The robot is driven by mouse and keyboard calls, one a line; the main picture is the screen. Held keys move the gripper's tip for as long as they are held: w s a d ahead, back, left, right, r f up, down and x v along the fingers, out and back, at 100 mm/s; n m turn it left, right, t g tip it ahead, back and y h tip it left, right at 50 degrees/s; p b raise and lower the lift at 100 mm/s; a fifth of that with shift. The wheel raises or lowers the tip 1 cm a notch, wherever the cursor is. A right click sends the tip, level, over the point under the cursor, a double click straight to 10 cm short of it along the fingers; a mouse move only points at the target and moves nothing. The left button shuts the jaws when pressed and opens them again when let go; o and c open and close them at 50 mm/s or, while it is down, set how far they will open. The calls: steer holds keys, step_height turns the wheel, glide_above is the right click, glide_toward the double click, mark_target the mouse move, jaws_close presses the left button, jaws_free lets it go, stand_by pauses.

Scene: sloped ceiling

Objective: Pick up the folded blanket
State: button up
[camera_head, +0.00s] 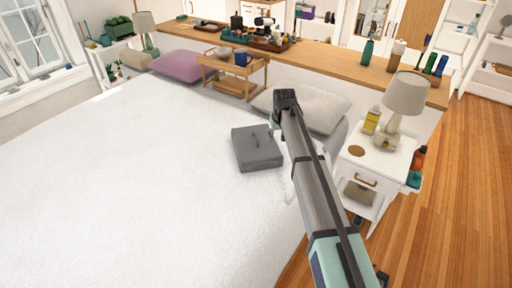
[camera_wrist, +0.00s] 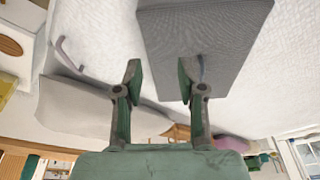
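The folded blanket (camera_head: 257,152) is a flat grey square on the white bed, in front of the pale pillow. In the wrist view the blanket (camera_wrist: 205,35) fills the top middle. Small dark marks show on its top in the head view. My gripper (camera_wrist: 159,72) is open, its two green-padded fingers apart with nothing held between them. In the wrist view the right finger overlaps the blanket's edge and the left finger lies outside it. I cannot tell its height above the blanket. In the head view my arm hides most of the gripper.
A pale pillow (camera_head: 315,108) lies behind the blanket. A white nightstand (camera_head: 385,160) with a lamp (camera_head: 405,97) and yellow bottle (camera_head: 372,120) stands to the right. A wooden tray table (camera_head: 233,72) with mugs stands behind. The bed (camera_head: 120,190) is clear on the left.

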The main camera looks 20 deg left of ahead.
steer(key=w+a+r, duration=0.2)
steer(key=a+r, duration=0.6)
steer(key=a, duration=0.1)
steer(key=shift+n+t+y, duration=0.3)
steer(key=shift+n, duration=0.1)
steer(key=p+x, duration=0.3)
steer(key=x, duration=0.8)
steer(key=shift+f, duration=0.25)
steer(key=shift+p+x, duration=1.45)
steer(key=shift+x, duration=1.15)
steer(key=shift+s+a+r, duration=0.1)
jaws_close()
